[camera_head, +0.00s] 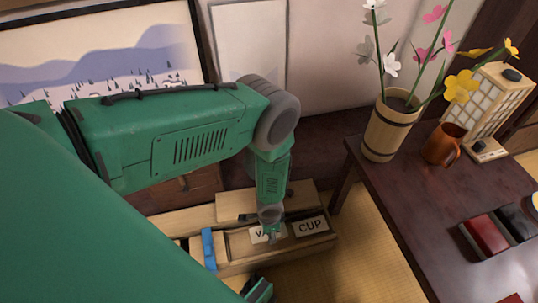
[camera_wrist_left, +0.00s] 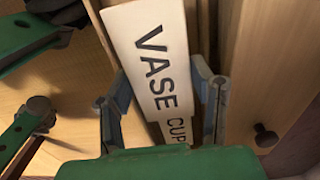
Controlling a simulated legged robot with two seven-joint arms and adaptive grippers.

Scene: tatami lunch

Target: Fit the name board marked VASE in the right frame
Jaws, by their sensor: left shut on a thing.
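The white name board marked VASE (camera_wrist_left: 150,50) is between the two grey fingers of my left gripper (camera_wrist_left: 162,108), which is shut on it. In the head view the board (camera_head: 257,236) is partly hidden by the left gripper (camera_head: 270,230), which reaches down over a wooden tray (camera_head: 236,268). In the left wrist view the CUP board (camera_wrist_left: 178,128) shows below the VASE lettering, partly covered. I cannot make out the right frame. Green parts with dark ends show at the left wrist view's left edge; I cannot tell whether they are my right gripper.
A blue object (camera_head: 209,249) lies across the tray's left part. A dark table (camera_head: 405,210) at right holds a flower vase (camera_head: 386,130), a copper mug (camera_head: 443,144), a lantern (camera_head: 495,105) and a red-and-black box (camera_head: 484,236). Tatami (camera_head: 365,260) is bare between tray and table.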

